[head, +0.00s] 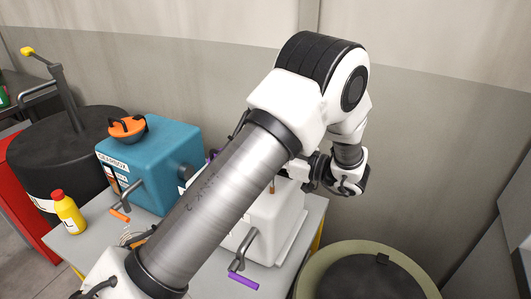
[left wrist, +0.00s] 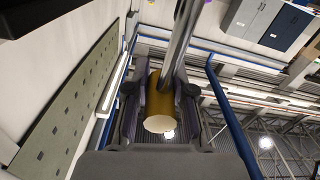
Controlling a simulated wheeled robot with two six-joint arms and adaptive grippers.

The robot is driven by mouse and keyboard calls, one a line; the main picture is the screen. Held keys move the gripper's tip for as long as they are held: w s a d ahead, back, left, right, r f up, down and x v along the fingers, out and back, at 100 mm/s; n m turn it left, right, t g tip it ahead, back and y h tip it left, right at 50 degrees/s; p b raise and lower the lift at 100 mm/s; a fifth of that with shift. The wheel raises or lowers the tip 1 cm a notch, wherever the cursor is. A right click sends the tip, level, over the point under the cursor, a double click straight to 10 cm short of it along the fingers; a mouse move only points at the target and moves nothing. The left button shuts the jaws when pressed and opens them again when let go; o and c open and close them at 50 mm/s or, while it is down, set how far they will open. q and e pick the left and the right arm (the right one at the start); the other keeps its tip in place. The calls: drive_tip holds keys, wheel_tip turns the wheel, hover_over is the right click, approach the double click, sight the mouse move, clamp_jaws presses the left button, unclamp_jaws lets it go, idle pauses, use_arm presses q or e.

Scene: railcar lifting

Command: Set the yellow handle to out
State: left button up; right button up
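In the left wrist view, a yellow cylindrical handle (left wrist: 157,97) with a pale round end sits between the two fingers of my left gripper (left wrist: 162,108). A grey metal rod runs up and away from it. The fingers lie against both sides of the handle and look shut on it. In the head view my left arm crosses the picture and its wrist bends down at the right; the fingers and that handle are hidden behind the arm. A yellow-tipped lever (head: 28,51) stands on a black drum at the far left, clear of my arm. My right gripper is not in view.
A teal box (head: 172,150) with an orange-handled crank and a white box (head: 280,225) with a purple-handled crank (head: 243,281) stand on a grey table. A yellow bottle (head: 69,212) stands at left; a round bin (head: 370,275) stands at right.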

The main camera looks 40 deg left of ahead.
use_arm(q)
drive_tip(key=o, duration=0.4)
drive_tip(key=shift+r, duration=0.15)
drive_tip(key=shift+o, duration=0.2)
drive_tip(key=v, duration=1.2)
drive_tip(key=shift+r, duration=0.15)
